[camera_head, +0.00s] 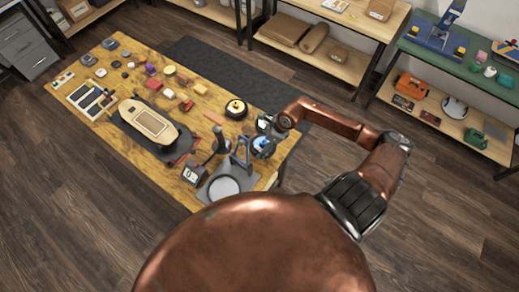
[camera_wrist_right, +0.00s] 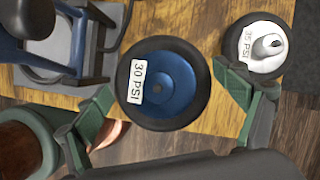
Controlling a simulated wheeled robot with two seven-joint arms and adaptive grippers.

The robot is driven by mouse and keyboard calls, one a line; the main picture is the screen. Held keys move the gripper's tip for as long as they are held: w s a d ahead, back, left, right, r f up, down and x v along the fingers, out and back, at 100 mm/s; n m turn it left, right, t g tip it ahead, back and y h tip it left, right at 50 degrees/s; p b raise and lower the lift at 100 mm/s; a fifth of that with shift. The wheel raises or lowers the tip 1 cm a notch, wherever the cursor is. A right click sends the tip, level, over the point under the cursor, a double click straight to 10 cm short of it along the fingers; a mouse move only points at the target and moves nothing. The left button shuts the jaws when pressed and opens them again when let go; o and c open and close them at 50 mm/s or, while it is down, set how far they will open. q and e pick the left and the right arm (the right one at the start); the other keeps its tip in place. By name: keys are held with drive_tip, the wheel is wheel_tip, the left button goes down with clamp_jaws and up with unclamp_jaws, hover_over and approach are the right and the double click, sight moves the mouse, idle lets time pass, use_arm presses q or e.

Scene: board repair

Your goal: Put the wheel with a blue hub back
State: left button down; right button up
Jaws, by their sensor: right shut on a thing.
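The wheel with the blue hub (camera_wrist_right: 180,78) has a black tyre and a white "30 PSI" label. My right gripper (camera_wrist_right: 164,82) is shut on it, with green fingers on opposite sides of the tyre. In the head view the right gripper (camera_head: 266,137) is at the table's right end, and the blue hub (camera_head: 261,143) shows beneath it. My left gripper is out of view.
A white-hubbed wheel labelled "35 PSI" (camera_wrist_right: 262,60) is close beside the right finger. A yellow-hubbed wheel (camera_head: 236,108) lies behind. A blue-grey stand (camera_head: 241,158) with a round plate (camera_head: 223,187) is near the front edge. Small parts crowd the table's back.

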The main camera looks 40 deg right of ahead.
sight(261, 146)
drive_tip(key=x, duration=0.3)
drive_tip(key=shift+s+d+f, duration=0.1)
wheel_tip(261, 146, down, 3)
drive_tip(key=shift+s+r, duration=0.1)
drive_tip(key=shift+f, duration=0.55)
drive_tip(key=o, duration=1.3)
drive_tip(key=shift+c, duration=0.2)
drive_tip(key=shift+o, duration=0.7)
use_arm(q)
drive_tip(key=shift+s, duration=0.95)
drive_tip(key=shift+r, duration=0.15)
